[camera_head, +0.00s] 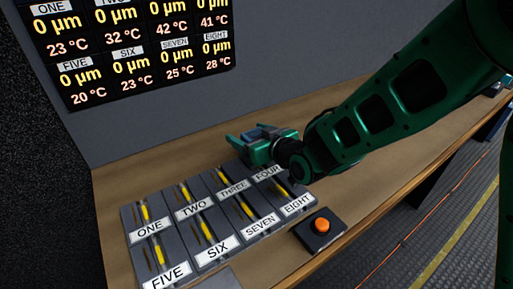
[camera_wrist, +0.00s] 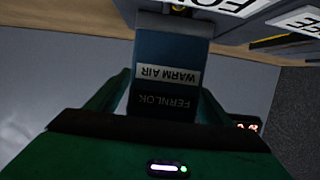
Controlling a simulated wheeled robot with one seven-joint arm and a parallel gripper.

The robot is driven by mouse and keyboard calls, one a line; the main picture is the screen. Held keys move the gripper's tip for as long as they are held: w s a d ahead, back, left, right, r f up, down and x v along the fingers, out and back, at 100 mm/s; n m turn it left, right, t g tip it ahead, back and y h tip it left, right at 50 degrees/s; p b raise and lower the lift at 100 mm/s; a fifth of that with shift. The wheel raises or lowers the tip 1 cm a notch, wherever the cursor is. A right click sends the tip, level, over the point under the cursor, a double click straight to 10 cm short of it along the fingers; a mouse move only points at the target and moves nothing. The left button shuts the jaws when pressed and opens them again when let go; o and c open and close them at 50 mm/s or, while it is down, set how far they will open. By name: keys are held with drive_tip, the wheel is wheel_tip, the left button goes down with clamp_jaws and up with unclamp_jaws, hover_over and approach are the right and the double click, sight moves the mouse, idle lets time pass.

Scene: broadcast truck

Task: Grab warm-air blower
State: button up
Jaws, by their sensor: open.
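The warm-air blower (camera_wrist: 170,50) is a blue-grey and black block with an upside-down WARM AIR label and FERNLOK lettering in the wrist view. It extends between the two green fingers of my gripper (camera_wrist: 163,85). The fingers are open, one on each side of it; whether either touches it I cannot tell. In the head view my gripper (camera_head: 258,138) is low over the wooden bench, behind the THREE and FOUR labels, with the blue-grey top of the blower (camera_head: 267,131) showing at it. My gripper and arm hide the rest of the blower.
Numbered grey slots with yellow strips (camera_head: 203,222) stand in two rows in front of my gripper. An orange button on a black box (camera_head: 321,225) is at the bench's front edge. A wall display (camera_head: 130,45) shows readings. The wooden bench (camera_head: 345,105) is clear behind my arm.

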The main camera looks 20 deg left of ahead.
drive_tip(key=shift+c, duration=0.5)
drive_tip(key=c, duration=1.5)
drive_tip(key=shift+o, duration=0.2)
drive_tip(key=shift+r, duration=0.1)
